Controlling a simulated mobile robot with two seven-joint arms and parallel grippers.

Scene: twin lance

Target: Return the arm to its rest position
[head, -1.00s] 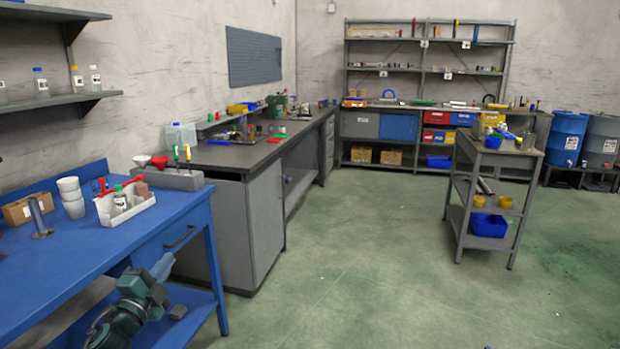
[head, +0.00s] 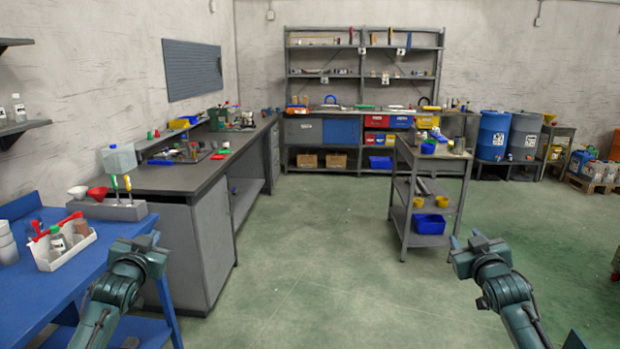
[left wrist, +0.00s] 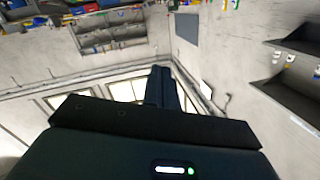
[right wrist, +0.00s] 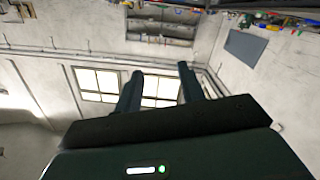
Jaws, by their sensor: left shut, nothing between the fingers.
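My left gripper (head: 152,238) is raised at the lower left of the head view, in front of the right end of the blue bench. In the left wrist view its two fingers (left wrist: 160,84) lie together with nothing between them. My right gripper (head: 465,239) is raised at the lower right of the head view, over the open green floor. In the right wrist view its fingers (right wrist: 158,86) stand apart with an empty gap. Neither gripper appears to touch anything.
The blue bench (head: 95,262) at left bears a white caddy (head: 72,248) and a grey tool block (head: 112,211). A grey counter (head: 182,180) runs behind it. A grey cart (head: 425,241) stands beyond my right gripper. The floor (head: 310,270) between my arms is clear.

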